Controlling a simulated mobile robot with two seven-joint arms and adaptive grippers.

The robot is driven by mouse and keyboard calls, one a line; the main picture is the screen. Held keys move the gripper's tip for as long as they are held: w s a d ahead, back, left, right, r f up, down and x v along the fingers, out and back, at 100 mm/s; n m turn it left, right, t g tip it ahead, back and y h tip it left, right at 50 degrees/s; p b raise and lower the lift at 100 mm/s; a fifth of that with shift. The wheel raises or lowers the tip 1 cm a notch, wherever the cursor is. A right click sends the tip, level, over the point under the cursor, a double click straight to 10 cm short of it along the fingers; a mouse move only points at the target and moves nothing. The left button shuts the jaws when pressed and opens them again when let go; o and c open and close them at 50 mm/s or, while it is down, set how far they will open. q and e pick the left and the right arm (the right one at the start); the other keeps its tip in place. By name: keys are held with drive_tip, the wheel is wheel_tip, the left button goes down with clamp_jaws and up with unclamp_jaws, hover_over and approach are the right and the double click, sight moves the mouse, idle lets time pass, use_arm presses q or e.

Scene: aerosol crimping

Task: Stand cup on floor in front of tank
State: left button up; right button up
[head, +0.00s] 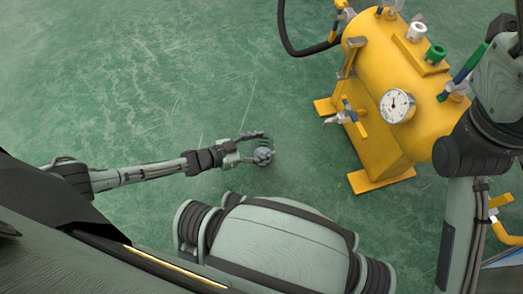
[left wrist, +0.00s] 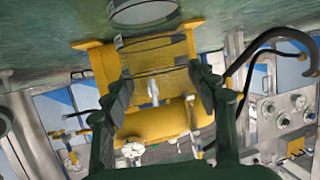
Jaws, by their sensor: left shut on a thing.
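My left gripper (head: 262,145) is shut on a small clear cup (head: 263,156), low over the green floor to the left of the tank. In the left wrist view the see-through cup (left wrist: 145,12) shows between and beyond the dark fingers (left wrist: 162,90). I cannot tell whether its base touches the floor. The yellow tank (head: 375,62) stands at the upper right of the head view, with a round white gauge, a valve and yellow feet. The tank (left wrist: 152,122) also shows upside down in the left wrist view. My right gripper is out of the frames.
The green floor (head: 150,75) is bare around the cup and to the left of the tank. A black hose (head: 285,35) curves down behind the tank. A small valve (head: 345,117) sticks out from the tank's near side. Grey frames and a gauge panel (left wrist: 283,110) show in the wrist view.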

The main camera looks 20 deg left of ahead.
use_arm(q)
wheel_tip(320, 180, down, 3)
drive_tip(key=shift+f+b, duration=0.1)
drive_tip(key=shift+b, duration=0.45)
drive_tip(key=o, duration=1.7)
drive_tip(key=shift+s+a+r, duration=0.15)
drive_tip(key=shift+s+r, duration=0.05)
drive_tip(key=p+v, duration=0.3)
drive_tip(key=v, duration=0.8)
drive_tip(key=shift+s+a+p, duration=0.15)
drive_tip(key=shift+s+p, duration=0.05)
drive_tip(key=shift+p, duration=0.2)
